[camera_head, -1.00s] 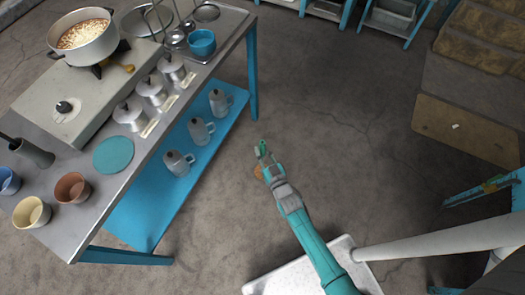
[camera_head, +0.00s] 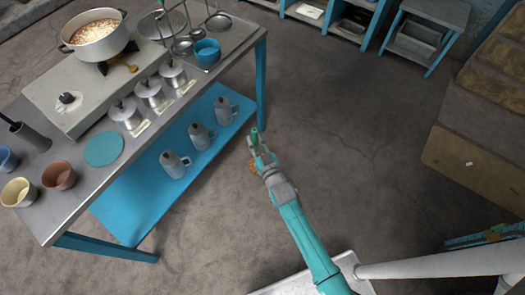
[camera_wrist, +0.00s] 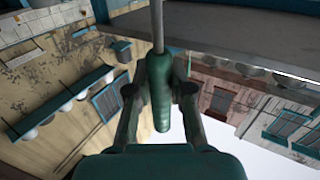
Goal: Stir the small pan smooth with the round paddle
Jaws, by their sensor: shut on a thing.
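My gripper (camera_head: 262,158) is over the floor to the right of the steel table, shut on a green handle. In the wrist view the handle (camera_wrist: 161,95) sits between the fingers, with a thin metal shaft (camera_wrist: 157,25) running up from it. A brown rounded piece (camera_head: 252,166) shows beside my gripper in the head view; it may be the paddle's end, but I cannot tell. A pale two-handled pan (camera_head: 97,47) with whitish, brown-flecked contents stands on the burner at the upper left. No other open pan of food shows.
The steel table (camera_head: 75,205) has several lidded pots (camera_head: 126,113), a teal disc (camera_head: 104,149), cups (camera_head: 58,176), a blue bowl (camera_head: 206,51) and ladles (camera_head: 181,46). Grey jugs (camera_head: 174,164) stand on the blue lower shelf (camera_head: 140,205).

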